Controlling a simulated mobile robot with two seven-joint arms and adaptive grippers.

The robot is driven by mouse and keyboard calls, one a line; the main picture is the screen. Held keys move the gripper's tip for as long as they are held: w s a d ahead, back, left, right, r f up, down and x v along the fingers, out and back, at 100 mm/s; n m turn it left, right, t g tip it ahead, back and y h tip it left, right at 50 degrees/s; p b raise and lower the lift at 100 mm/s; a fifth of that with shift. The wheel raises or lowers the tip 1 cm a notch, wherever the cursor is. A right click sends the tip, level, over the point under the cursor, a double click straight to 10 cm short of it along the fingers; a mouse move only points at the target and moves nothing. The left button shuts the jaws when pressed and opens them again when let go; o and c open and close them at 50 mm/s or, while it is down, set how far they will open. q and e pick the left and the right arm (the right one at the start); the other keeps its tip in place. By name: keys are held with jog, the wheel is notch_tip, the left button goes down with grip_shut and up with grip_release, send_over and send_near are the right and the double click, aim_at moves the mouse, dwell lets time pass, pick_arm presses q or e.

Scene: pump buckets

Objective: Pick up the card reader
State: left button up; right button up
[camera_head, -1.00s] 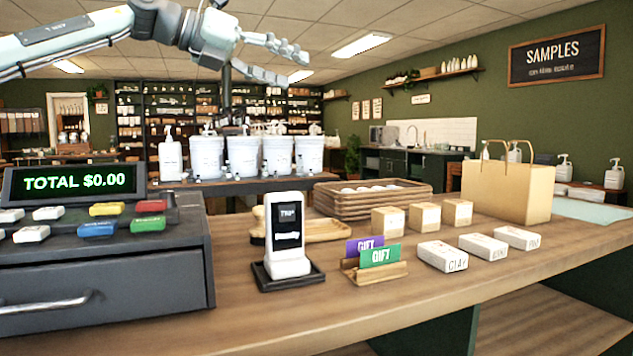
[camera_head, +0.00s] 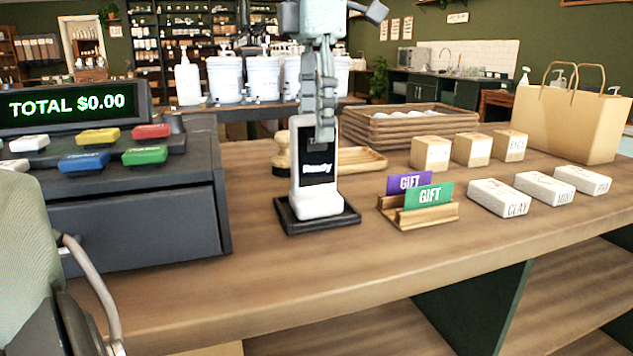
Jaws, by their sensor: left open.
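The white card reader (camera_head: 319,201) stands upright on a small black square stand (camera_head: 343,219) on the counter. Its black screen faces me and seems to read "Ready". My left gripper (camera_head: 325,132) points down from above at the top of the reader. It is open. A grey finger overlaps the upper right of the screen and hides part of it. The fingers are seen nearly edge-on, so I cannot tell whether the reader's top is between them or whether they touch it. My right gripper is not in view.
A dark cash register (camera_head: 140,225) stands close on the left. A wooden holder (camera_head: 425,216) with gift cards is just right of the reader. A wooden tray (camera_head: 361,159) and brush lie behind it. Boxes, a crate (camera_head: 400,132) and a paper bag (camera_head: 565,120) are farther right.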

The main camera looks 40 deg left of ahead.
aim_at(314, 147)
pick_arm(q)
jog(key=f, duration=0.4)
jog(key=shift+a+f, duration=0.3)
jog(key=shift+f, duration=0.05)
grip_shut()
jog(key=shift+w, duration=0.1)
